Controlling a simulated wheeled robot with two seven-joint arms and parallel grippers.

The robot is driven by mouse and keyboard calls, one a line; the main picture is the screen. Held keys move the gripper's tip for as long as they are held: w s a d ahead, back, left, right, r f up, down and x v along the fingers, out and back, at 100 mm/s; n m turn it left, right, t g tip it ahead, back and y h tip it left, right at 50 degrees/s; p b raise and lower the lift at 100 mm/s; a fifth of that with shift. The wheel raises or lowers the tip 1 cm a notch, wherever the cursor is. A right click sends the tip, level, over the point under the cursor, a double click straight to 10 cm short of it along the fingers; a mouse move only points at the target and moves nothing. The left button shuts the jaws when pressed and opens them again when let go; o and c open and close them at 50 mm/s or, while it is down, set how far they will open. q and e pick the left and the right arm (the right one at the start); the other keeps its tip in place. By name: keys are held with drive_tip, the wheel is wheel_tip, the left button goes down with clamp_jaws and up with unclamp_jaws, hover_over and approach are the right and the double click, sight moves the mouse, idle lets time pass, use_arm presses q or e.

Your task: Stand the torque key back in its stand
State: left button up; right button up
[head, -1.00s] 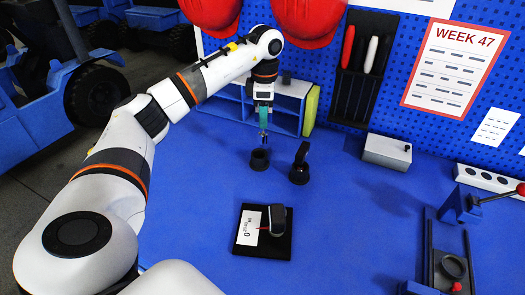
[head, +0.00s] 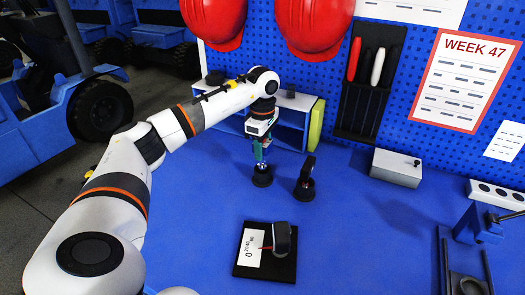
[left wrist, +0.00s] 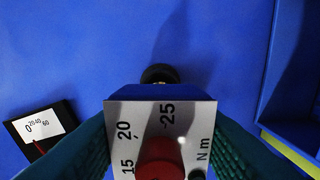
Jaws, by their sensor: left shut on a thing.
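My left gripper (head: 261,153) has teal fingers and is shut on the torque key, whose pale face (left wrist: 160,125) with a Nm scale and red knob shows between the fingers in the left wrist view. In the head view the key is mostly hidden by the fingers. A round black stand (head: 262,179) is directly below the fingertips on the blue bench. Its dark rim (left wrist: 159,73) shows just past the key's face in the left wrist view. I cannot tell whether the key's lower end is inside it. My right gripper is not in view.
A black upright piece on a round base (head: 305,182) stands close to the right of the stand. A gauge plate (head: 250,249) lies nearer, a grey box (head: 396,169) to the right. A blue shelf (head: 291,125) is behind. The bench between is clear.

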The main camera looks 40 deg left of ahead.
use_arm(q)
drive_tip(key=shift+f, duration=0.85)
drive_tip(key=shift+f, duration=0.6)
drive_tip(key=o, duration=1.3)
drive_tip(key=shift+c, duration=0.2)
drive_tip(key=shift+r, duration=0.25)
wheel_tip(320, 180, up, 13)
drive_tip(key=shift+f, duration=0.1)
